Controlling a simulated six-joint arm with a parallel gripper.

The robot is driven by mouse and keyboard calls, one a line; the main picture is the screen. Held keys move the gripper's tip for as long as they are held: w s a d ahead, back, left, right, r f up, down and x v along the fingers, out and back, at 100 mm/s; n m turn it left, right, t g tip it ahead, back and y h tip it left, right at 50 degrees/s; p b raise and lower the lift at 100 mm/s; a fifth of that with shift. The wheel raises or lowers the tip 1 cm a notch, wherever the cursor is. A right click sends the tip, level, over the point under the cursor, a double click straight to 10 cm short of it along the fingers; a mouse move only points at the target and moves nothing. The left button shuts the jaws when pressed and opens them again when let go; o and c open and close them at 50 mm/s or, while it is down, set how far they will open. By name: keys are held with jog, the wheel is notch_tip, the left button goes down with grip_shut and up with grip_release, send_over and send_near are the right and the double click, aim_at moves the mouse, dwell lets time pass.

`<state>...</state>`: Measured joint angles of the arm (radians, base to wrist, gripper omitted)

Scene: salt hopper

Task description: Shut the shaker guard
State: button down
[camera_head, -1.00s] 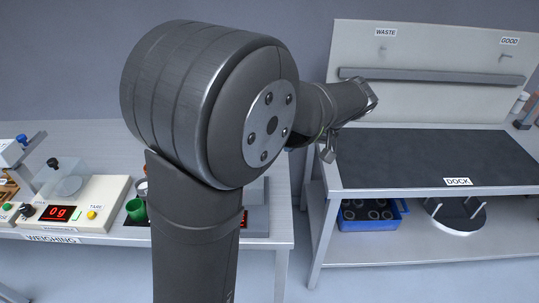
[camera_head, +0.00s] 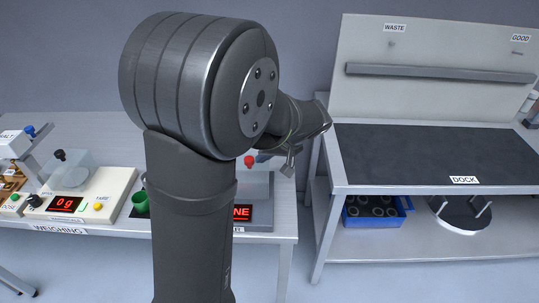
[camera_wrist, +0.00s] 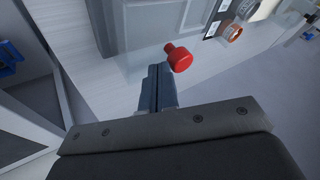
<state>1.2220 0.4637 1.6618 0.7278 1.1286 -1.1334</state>
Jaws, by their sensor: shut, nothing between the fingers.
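A red knob (camera_wrist: 179,57) lies just ahead and slightly right of my gripper's fingertips in the wrist view, with a small gap that I cannot judge in depth. It also shows in the head view (camera_head: 249,162), beside my arm. My gripper (camera_wrist: 158,70) is shut and empty; in the head view it (camera_head: 289,170) hangs over the right end of the weighing bench. A grey machine with a red display (camera_head: 243,212) stands below, mostly hidden by my arm. I cannot make out the shaker guard's outline or how far open it is.
A scale (camera_head: 78,190) and a green cup (camera_head: 140,202) stand left of my arm. Right of a gap is the dock bench (camera_head: 430,155), with a blue bin (camera_head: 377,212) and a round rack (camera_head: 462,216) on its lower shelf.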

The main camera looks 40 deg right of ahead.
jog(key=shift+w, duration=0.1)
jog(key=w+a, duration=0.8)
jog(key=a, duration=0.1)
jog(key=shift+w, duration=0.4)
jog(key=s+d, duration=0.1)
jog(key=d, duration=0.1)
jog(key=s+d+r, duration=0.1)
jog(key=s+d, duration=0.1)
jog(key=shift+d+r, duration=0.15)
jog(key=v, duration=0.8)
jog(key=shift+s+r, duration=0.2)
jog(key=shift+s, duration=0.05)
